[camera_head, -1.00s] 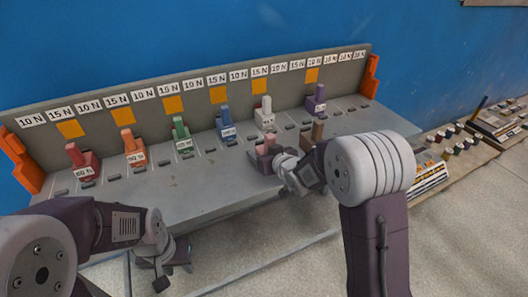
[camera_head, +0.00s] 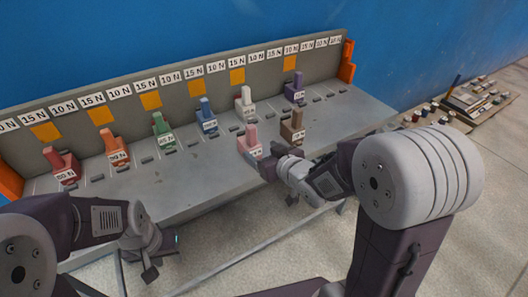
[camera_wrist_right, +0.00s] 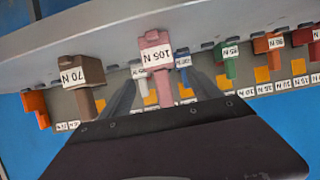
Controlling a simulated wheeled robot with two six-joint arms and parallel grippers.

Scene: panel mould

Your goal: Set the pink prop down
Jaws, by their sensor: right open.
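The pink prop (camera_head: 249,140) stands upright on the grey bench near its front edge, with a white label. In the right wrist view the pink prop (camera_wrist_right: 155,50) shows upside down, its label reading 105 N. My right gripper (camera_head: 268,164) is open, just in front of the prop at the bench edge. In the right wrist view its two fingers (camera_wrist_right: 160,88) are spread, with the prop in line with the gap; contact is not visible. My left gripper (camera_head: 160,262) hangs before the bench's front left, away from the props; its jaw opening is unclear.
A brown prop (camera_head: 291,128) stands right of the pink one. Low panels (camera_head: 470,98) lie at right.

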